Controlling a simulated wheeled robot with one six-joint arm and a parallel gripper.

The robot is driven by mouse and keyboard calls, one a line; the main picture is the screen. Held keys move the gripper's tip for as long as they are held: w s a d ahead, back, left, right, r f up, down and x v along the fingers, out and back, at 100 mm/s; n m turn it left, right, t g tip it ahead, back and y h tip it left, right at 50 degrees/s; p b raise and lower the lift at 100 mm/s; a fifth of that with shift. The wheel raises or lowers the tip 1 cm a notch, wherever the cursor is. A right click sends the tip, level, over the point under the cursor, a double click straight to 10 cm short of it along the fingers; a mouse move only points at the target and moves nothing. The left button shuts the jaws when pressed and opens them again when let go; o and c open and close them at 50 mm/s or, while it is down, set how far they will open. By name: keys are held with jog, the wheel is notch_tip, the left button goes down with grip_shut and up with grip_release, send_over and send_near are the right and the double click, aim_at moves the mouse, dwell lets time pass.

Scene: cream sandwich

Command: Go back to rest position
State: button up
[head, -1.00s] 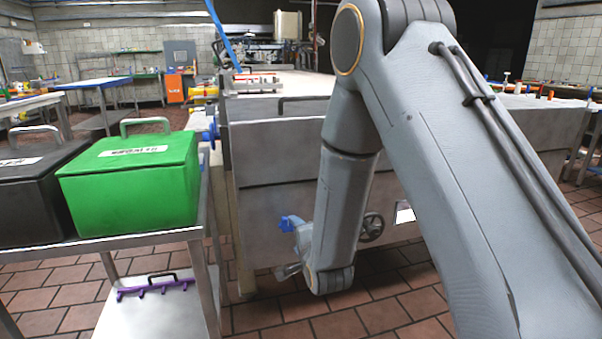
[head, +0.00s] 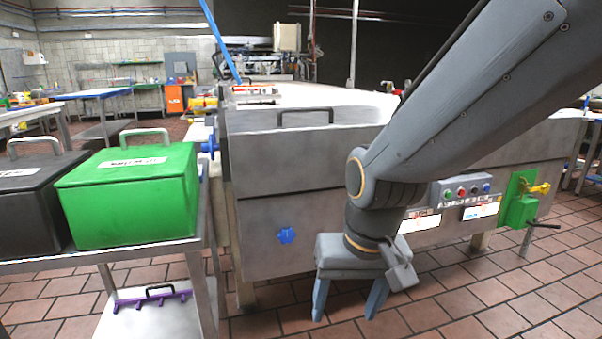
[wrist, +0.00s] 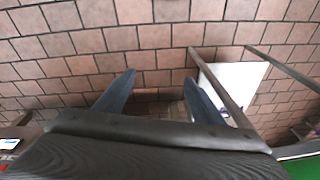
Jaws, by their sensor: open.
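My gripper (head: 345,312) hangs in front of the large grey machine (head: 262,190) in the head view, its two blue-grey fingers pointing down. The fingers are apart and nothing is between them. In the wrist view my gripper (wrist: 158,90) also shows spread, empty fingers over the brown tiled floor (wrist: 150,62). My arm comes in from the upper right of the head view and bends down to the gripper.
A metal cart (head: 203,290) at left carries a green box (head: 130,200) and a black box (head: 30,205). Its lower shelf holds a purple rack (head: 150,302). Open floor lies in front.

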jog(key=s+d+r+n+g, duration=0.2)
jog(key=s, duration=0.5)
jog(key=d+r+m+h+p, duration=0.1)
jog(key=d+r+m+p, duration=0.2)
jog(key=d+r+p, duration=0.6)
notch_tip(320, 180, up, 2)
jog(key=p, duration=1.1)
jog(key=shift+d+r, duration=0.15)
jog(key=shift+d, duration=0.25)
dwell(4.8)
